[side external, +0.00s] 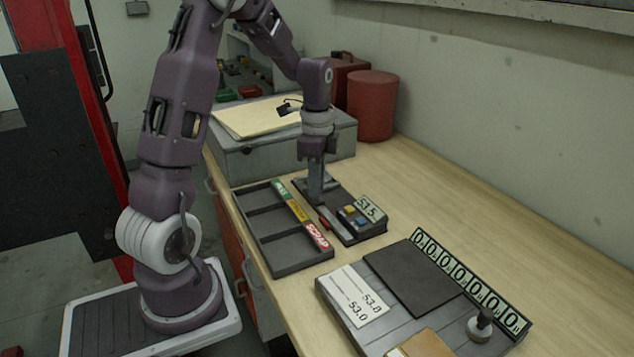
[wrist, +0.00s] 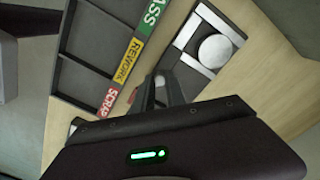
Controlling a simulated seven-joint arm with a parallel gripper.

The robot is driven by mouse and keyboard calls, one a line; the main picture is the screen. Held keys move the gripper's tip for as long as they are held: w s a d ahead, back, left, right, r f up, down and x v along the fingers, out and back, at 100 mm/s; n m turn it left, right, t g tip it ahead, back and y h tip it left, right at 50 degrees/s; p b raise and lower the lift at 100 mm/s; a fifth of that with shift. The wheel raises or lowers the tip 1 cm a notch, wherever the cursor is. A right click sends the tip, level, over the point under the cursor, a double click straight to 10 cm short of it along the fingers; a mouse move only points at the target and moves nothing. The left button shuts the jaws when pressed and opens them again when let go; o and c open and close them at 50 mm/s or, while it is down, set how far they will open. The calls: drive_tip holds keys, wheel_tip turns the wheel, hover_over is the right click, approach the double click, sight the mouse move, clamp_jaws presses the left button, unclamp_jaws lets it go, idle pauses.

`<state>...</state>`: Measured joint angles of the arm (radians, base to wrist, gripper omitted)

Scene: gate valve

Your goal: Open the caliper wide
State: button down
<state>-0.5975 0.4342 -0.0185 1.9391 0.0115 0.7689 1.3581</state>
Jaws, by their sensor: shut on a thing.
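The caliper (side external: 350,219) is a dark bench unit on the wooden table, with a small display (side external: 368,207) that seems to read 51.5 and yellow and blue buttons. My gripper (side external: 315,198) points down at the left part of the unit, its fingers close together and shut on a part of the caliper. The fingers hide the held part. In the wrist view, my gripper (wrist: 163,90) is just below the caliper's bed (wrist: 188,62), where a round silver disc (wrist: 213,50) lies between pale bars. The disc is apart from the fingers.
A sorting tray (side external: 272,238) with green, yellow and red SCRAP labels stands close at left. A grey panel (side external: 385,310) with a limits card, dark pad, number row and knob is in front. A grey box (side external: 240,153) and red canister (side external: 371,106) stand behind. The table at right is clear.

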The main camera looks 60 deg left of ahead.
drive_tip(key=shift+d+r, duration=0.1)
drive_tip(key=shift+d, duration=0.85)
drive_tip(key=c, duration=1.4)
unclamp_jaws()
drive_tip(key=shift+o, duration=0.2)
wheel_tip(320, 180, up, 7)
drive_tip(key=s+d+r+n+t, duration=0.25)
drive_tip(key=s+d+r, duration=0.3)
drive_tip(key=d, duration=0.45)
drive_tip(key=s+d+r+n+t, duration=0.1)
drive_tip(key=s+d+n+t, duration=0.2)
drive_tip(key=s, duration=0.9)
drive_tip(key=d+n, duration=0.3)
drive_tip(key=d, duration=0.2)
drive_tip(key=shift+d, duration=0.2)
